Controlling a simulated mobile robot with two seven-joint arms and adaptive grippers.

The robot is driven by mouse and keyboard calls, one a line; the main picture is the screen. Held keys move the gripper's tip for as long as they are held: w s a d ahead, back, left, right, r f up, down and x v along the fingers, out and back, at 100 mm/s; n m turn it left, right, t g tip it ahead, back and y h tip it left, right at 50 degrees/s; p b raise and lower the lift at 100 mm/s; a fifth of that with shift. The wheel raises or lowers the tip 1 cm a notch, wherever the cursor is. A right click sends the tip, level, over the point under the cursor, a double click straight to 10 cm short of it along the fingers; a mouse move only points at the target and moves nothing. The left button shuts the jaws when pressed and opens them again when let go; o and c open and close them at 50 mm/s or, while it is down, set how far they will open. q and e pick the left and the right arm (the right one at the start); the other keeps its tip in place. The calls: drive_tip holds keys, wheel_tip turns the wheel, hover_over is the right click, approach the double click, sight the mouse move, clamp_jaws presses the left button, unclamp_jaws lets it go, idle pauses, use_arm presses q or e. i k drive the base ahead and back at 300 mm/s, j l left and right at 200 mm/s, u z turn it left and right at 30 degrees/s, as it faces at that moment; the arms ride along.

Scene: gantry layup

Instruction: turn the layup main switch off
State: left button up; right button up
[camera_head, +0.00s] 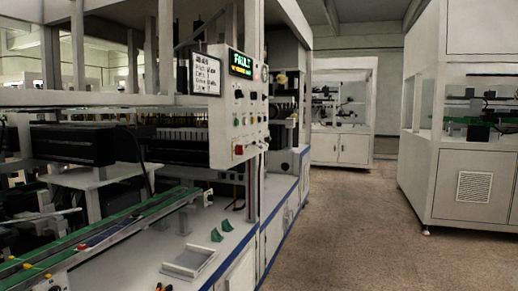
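A light grey control panel (238,110) hangs on the front post of the machine, left of the picture's middle. A red knob on a yellow base (238,149) sits low on the panel. It looks like the main switch or an emergency stop; I cannot tell which, nor how it is turned. Several small black knobs and buttons sit above and beside it, too small to read. Neither of my grippers is in view.
A white-framed machine with a green-edged conveyor (100,237) fills the left. A shallow grey tray (188,262) lies on its worktop. White cabinets with a blue edge stand below. An open floor aisle (330,220) runs between it and a white enclosed machine (470,170) on the right.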

sight(238, 150)
drive_tip(key=i+l+u, duration=0.1)
drive_tip(key=i+l, duration=0.75)
drive_tip(key=l, duration=0.15)
